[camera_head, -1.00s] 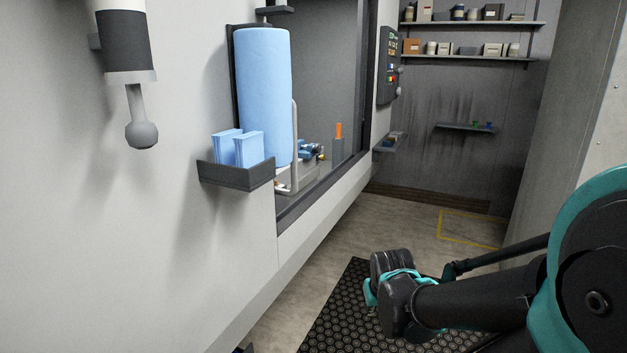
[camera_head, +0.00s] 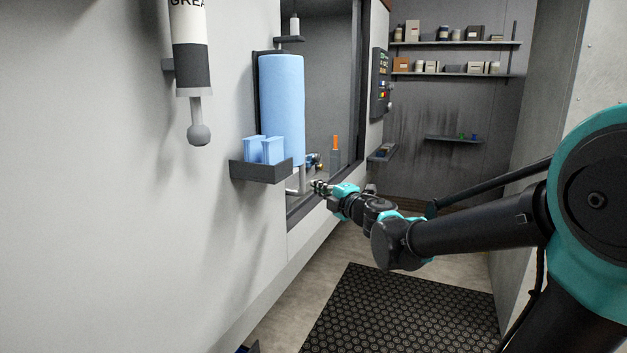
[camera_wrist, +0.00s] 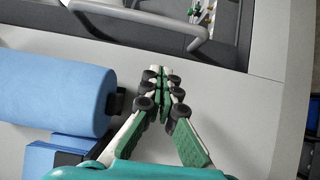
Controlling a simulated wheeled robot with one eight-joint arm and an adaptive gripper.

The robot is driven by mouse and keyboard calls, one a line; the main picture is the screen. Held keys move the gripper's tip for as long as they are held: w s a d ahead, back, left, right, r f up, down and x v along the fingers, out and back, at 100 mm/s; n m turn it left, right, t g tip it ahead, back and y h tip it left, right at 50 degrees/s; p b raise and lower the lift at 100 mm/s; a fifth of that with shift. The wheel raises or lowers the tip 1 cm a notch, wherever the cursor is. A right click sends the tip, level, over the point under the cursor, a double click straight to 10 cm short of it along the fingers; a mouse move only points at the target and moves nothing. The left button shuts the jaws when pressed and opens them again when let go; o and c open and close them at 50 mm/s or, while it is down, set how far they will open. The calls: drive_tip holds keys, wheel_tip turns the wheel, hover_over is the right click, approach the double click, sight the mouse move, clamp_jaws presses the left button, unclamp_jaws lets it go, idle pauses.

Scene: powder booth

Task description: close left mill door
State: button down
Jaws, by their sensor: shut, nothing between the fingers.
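The left mill door shows only in part: a dark-framed edge (camera_head: 298,213) along the opening in the pale wall, partly behind the blue roll. A grey bar handle (camera_head: 301,180) shows beside the roll. In the wrist view the curved handle (camera_wrist: 150,19) crosses the top, beyond my fingertips. My gripper (camera_head: 316,186) is at the lower front of the opening, just right of the handle in the head view. In the wrist view my gripper (camera_wrist: 160,78) is shut and empty, over the pale wall panel and apart from the handle. How far the door stands open is unclear.
A blue roll (camera_head: 281,110) and a dark bin (camera_head: 262,171) with blue packs project from the wall left of my gripper. A grease tube (camera_head: 192,60) hangs farther left. A control panel (camera_head: 380,82) is beyond the opening. The floor mat (camera_head: 400,310) is clear.

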sight(303, 175)
drive_tip(key=x, duration=0.3)
drive_tip(key=d+x, duration=0.1)
drive_tip(key=x, duration=0.3)
drive_tip(key=w+x, duration=0.1)
drive_tip(key=x, duration=0.3)
drive_tip(key=shift+w+d, duration=0.1)
drive_tip(key=shift+w, duration=0.1)
drive_tip(key=shift+w+d, duration=0.1)
drive_tip(key=shift+w, duration=0.7)
drive_tip(key=shift+w, duration=0.1)
